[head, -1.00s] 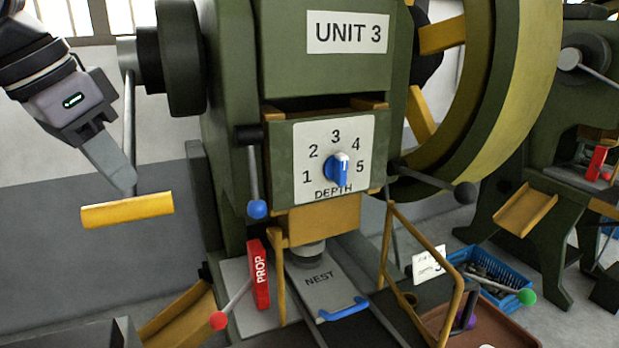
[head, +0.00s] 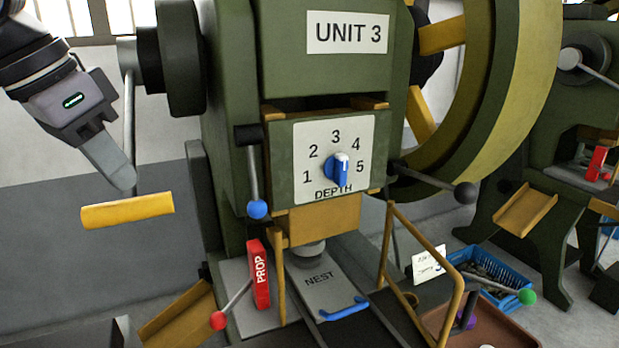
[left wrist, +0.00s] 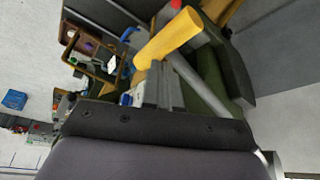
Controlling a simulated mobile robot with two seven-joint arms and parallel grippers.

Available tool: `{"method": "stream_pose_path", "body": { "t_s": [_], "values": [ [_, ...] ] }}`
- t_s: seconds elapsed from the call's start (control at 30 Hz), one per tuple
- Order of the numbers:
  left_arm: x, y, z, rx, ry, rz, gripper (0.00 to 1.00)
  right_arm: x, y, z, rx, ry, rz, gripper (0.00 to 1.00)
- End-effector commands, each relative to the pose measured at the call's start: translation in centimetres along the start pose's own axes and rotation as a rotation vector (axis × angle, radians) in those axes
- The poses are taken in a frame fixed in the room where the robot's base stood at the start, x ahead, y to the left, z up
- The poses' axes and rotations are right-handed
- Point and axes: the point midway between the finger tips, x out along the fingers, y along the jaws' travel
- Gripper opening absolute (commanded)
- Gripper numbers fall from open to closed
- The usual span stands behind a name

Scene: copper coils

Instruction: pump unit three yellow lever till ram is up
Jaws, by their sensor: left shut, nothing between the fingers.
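The press marked UNIT 3 (head: 347,33) fills the middle of the head view. Its yellow lever handle (head: 127,210) is at the left, on a grey rod (head: 130,110) hanging down from a dark hub. My left gripper (head: 123,182) is shut and empty, its fingertips just above the handle and close to the rod; I cannot tell whether they touch. In the left wrist view the yellow handle (left wrist: 168,45) is just beyond the shut fingers. The brass-coloured ram block (head: 325,220) sits below the depth dial (head: 337,168), with its grey tip low near the nest plate (head: 322,283). My right gripper is not in view.
A red PROP block (head: 259,275), a red-knobbed lever (head: 218,320) and a blue-knobbed lever (head: 257,208) are on the press front. A yellow guard frame (head: 450,310) and blue crate (head: 490,268) are at right. Floor left of the handle is clear.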

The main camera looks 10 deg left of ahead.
Motion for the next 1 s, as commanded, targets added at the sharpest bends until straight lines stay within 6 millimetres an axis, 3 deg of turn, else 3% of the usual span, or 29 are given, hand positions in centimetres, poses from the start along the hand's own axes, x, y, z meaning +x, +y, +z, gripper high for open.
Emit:
{"method": "stream_pose_path", "body": {
  "t_s": [0.4, 0.8, 1.0],
  "values": [
    [2.9, 0.0, 1.2, 0.001, -0.002, 0.001, 0.0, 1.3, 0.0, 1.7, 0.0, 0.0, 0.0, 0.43],
    [3.2, 0.0, 1.4, 0.002, -0.008, 0.002, 0.0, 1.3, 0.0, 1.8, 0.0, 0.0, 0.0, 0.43],
    [5.1, -0.6, 1.9, 0.001, -0.012, 0.003, 0.0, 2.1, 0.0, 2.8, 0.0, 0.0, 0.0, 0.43]
  ]
}}
